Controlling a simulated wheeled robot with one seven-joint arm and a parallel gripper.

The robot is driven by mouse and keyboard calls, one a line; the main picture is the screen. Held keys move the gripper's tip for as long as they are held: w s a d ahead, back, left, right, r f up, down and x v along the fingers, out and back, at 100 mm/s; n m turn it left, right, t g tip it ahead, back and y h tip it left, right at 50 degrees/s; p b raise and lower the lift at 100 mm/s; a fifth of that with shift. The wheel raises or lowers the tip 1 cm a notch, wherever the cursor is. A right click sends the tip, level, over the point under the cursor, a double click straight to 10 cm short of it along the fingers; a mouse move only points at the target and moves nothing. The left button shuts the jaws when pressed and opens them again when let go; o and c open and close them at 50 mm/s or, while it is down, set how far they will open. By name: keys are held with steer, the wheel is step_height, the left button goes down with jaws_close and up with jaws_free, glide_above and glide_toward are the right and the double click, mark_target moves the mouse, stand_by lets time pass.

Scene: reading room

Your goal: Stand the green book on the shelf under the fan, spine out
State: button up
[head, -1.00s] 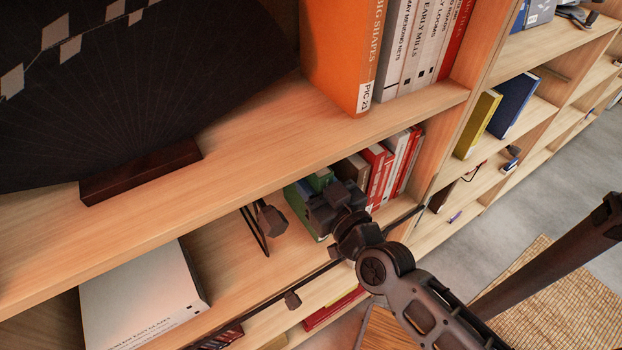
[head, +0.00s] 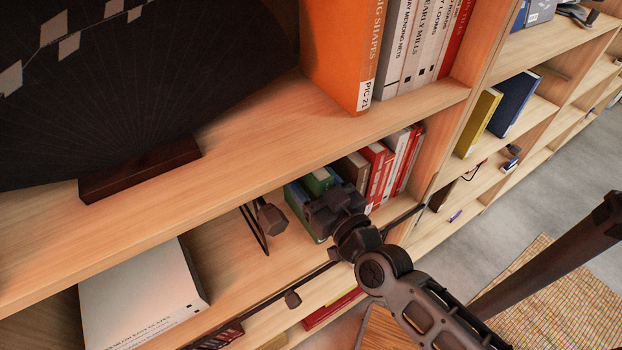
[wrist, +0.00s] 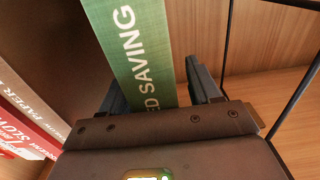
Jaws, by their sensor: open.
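The green book (head: 301,208) stands upright on the shelf (head: 215,265) under the fan (head: 150,80), at the left end of a row of books. In the wrist view its green spine (wrist: 135,50) faces me, with white letters ending in "ED SAVING". My gripper (head: 318,208) is open at the spine. In the wrist view one finger of my gripper (wrist: 160,88) lies on each side of the book, with a visible gap at the right finger. Part of the book is hidden behind my gripper in the head view.
A black wire bookend (head: 255,232) stands left of the green book. Brown, red and white books (head: 385,165) stand to its right. A large white book (head: 140,295) lies farther left. The upper shelf board (head: 240,155) overhangs the row.

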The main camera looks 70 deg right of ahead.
steer(key=shift+r, duration=0.15)
steer(key=shift+s+a, duration=0.2)
steer(key=shift+s, duration=0.05)
steer(key=s+a+r+n+y+b, duration=0.1)
steer(key=s+a+r+n+y, duration=0.1)
steer(key=s+a+y, duration=0.3)
steer(key=s+a+r+n+y+b, duration=0.1)
steer(key=s+a+n+y, duration=0.3)
steer(key=s+a, duration=0.7)
steer(key=shift+s+a+r+n+y, duration=0.15)
steer(key=shift+a+r+n+y, duration=0.25)
steer(key=shift+r, duration=0.35)
